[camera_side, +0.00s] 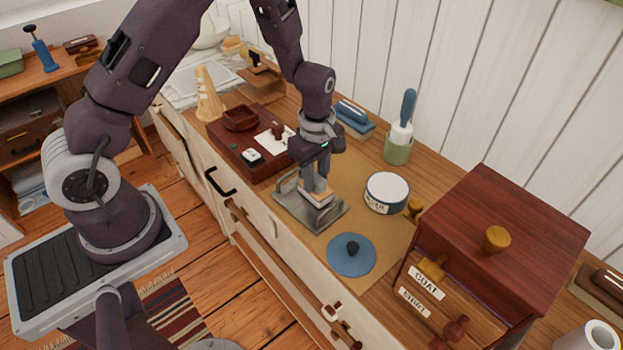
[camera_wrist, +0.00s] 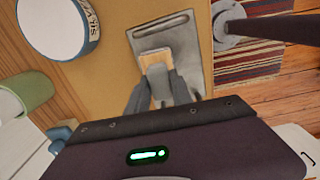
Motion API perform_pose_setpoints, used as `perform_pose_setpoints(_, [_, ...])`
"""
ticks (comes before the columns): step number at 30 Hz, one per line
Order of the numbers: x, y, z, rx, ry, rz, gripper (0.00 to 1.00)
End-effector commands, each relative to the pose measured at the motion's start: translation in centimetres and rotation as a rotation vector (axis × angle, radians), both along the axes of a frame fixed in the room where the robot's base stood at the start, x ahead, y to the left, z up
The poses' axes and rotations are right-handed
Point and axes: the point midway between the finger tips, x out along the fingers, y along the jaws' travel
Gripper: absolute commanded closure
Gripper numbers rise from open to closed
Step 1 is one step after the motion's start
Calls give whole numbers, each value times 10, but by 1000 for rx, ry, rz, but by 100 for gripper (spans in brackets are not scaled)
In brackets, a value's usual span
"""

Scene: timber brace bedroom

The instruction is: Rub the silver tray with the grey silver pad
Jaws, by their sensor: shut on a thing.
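In the wrist view the pad (camera_wrist: 154,57) sits between the fingertips (camera_wrist: 160,72), over the middle of the tray. It looks on or very close to the tray surface; I cannot tell if it touches.
A white tin (camera_side: 386,192) with a partly readable label stands right of the tray. A blue lid (camera_side: 351,262) with a dark knob lies in front. A red-brown drawer box (camera_side: 500,225) stands right, a green brush holder (camera_side: 398,150) behind, and a dark wooden box (camera_side: 222,133) left.

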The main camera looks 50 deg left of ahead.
Motion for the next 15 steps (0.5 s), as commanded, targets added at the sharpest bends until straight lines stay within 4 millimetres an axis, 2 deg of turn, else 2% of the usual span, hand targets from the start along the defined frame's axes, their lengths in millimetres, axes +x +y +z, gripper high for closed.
perform_pose_setpoints(5, [17,1,0,1,-4,2,100])
perform_pose_setpoints(7, [17,1,6,0,-3,1,100])
perform_pose_setpoints(9, [17,1,19,1,-5,1,100])
perform_pose_setpoints(15, [17,1,37,0,-5,1,100])
